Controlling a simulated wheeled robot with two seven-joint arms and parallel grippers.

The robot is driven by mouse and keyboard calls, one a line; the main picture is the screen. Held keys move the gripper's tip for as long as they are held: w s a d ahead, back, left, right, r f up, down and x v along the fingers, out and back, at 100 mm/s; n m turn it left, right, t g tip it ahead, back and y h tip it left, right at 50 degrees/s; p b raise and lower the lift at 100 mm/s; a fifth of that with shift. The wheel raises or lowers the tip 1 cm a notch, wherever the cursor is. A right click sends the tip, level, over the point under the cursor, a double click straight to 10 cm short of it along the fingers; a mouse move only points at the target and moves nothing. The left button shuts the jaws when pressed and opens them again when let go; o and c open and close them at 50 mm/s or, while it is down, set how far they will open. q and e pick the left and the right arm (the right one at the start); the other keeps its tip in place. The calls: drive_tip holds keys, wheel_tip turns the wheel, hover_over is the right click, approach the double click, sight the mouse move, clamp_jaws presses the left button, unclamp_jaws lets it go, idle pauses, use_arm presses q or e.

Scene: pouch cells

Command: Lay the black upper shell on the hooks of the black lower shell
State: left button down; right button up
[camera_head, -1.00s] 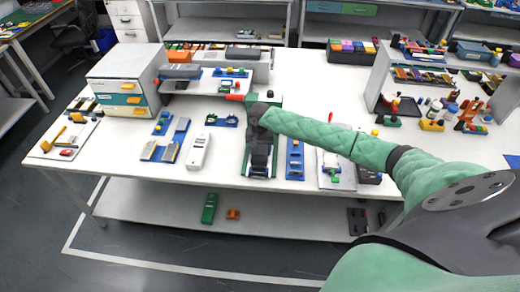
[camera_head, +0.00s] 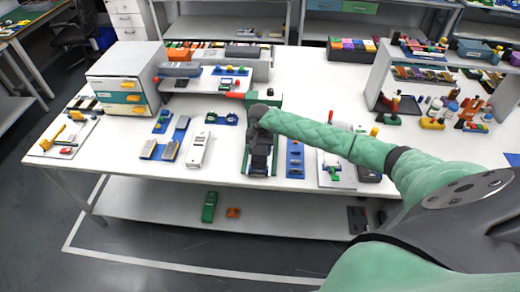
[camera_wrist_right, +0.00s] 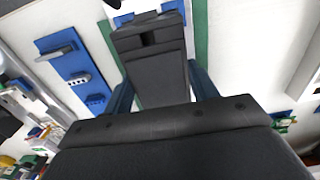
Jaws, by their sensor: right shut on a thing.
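My right gripper (camera_head: 258,143) hangs over the green-edged fixture (camera_head: 250,172) at the middle of the table. In the right wrist view its fingers (camera_wrist_right: 162,96) are shut on the sides of a black shell (camera_wrist_right: 158,75), taken as the upper shell. This shell is long and flat, with a dark slot near its far end. In the head view the held shell (camera_head: 260,163) shows as a dark shape below the wrist. The black lower shell cannot be told apart from it; the gripper and held shell cover that spot. Contact with the hooks cannot be seen. My left gripper is not in view.
A blue tray (camera_head: 295,172) stands close right of the fixture. A white device (camera_head: 198,150) and blue holders (camera_head: 160,150) lie to the left. A raised shelf (camera_head: 204,87) stands behind, with a drawer box (camera_head: 126,82) at the left.

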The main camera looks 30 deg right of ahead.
drive_tip(key=shift+f, duration=0.25)
drive_tip(key=o, duration=1.1)
drive_tip(key=shift+c, duration=0.2)
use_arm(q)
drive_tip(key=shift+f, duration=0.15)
use_arm(e)
drive_tip(key=shift+r+b, duration=0.6)
wheel_tip(320, 180, up, 5)
drive_tip(key=shift+b, duration=1.15)
drive_tip(key=shift+r, duration=0.75)
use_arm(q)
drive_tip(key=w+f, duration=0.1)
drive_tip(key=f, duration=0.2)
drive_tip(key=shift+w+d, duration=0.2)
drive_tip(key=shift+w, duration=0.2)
